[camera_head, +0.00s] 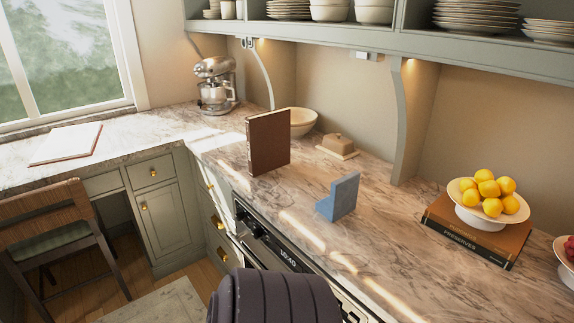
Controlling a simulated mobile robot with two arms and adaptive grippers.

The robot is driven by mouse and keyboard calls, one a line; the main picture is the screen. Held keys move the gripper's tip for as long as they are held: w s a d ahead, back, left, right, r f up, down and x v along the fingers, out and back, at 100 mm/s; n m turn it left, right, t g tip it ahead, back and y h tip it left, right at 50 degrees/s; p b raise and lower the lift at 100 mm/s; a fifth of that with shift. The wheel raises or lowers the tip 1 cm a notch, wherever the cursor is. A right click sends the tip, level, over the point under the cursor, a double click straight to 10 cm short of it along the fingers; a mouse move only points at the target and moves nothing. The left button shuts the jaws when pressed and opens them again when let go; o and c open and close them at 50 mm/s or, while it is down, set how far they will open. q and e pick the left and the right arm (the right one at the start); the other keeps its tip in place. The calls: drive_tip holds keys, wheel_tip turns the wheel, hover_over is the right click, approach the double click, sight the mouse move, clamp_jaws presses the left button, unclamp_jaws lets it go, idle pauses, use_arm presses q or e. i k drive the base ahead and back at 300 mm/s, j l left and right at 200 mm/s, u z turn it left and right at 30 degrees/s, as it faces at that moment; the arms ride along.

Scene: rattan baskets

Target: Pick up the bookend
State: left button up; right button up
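A blue L-shaped bookend (344,196) stands upright on the marble counter (290,215), near its front edge and a little right of the middle of the head view. Its upright plate is at the right and its low foot reaches to the left. Nothing touches it. Neither of my grippers shows in the head view. Only a dark, ribbed, rounded part, which seems to be mine, shows at the bottom middle, in front of the oven.
A brown book (268,142) stands upright left of the bookend. A butter dish (338,146) and a pale bowl (302,121) sit behind. Right, a fruit bowl (488,199) rests on books (476,238). A mixer (215,86) stands far left. Shelves (450,50) overhang the back.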

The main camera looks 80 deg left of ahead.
sight(343, 191)
drive_tip(key=u, duration=2.2)
